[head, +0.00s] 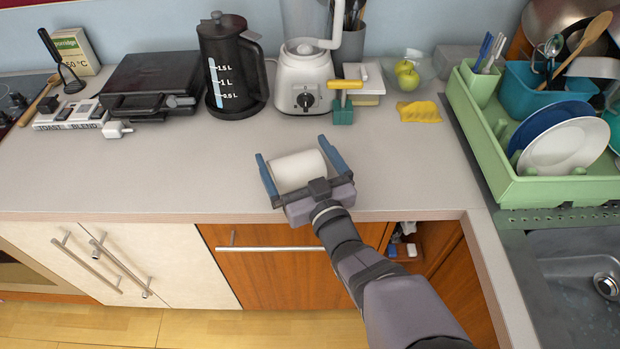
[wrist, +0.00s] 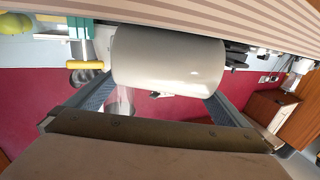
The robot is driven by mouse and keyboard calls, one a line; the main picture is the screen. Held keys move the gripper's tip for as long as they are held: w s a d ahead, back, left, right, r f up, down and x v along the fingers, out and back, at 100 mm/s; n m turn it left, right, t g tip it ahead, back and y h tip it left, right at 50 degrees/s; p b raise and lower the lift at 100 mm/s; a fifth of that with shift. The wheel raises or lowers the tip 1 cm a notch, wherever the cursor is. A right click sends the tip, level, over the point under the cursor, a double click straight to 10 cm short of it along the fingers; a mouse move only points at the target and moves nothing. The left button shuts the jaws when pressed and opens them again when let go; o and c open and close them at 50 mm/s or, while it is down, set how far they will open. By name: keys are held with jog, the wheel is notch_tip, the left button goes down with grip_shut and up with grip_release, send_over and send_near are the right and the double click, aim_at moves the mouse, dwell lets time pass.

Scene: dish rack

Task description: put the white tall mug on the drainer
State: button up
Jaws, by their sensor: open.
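The white tall mug (head: 298,171) is near the front edge of the counter and appears to lie on its side, its long axis running roughly left to right. My gripper (head: 292,149) is open around it, one blue finger near each end. In the wrist view the mug (wrist: 168,58) fills the space between the fingers (wrist: 160,85); I cannot tell whether either finger touches it. No handle shows. The drainer (head: 545,187) is the light green rack at the right, beside the sink.
The drainer holds a white plate (head: 563,147), a blue plate (head: 545,123) and a teal tub (head: 522,88). A kettle (head: 225,65), a blender (head: 304,82), a yellow cloth (head: 419,112) and a glass bowl with apples (head: 408,72) stand behind.

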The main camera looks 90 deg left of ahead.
jog(key=b+v, duration=0.2)
jog(key=v, duration=1)
jog(key=shift+f, duration=0.1)
jog(key=c, duration=0.9)
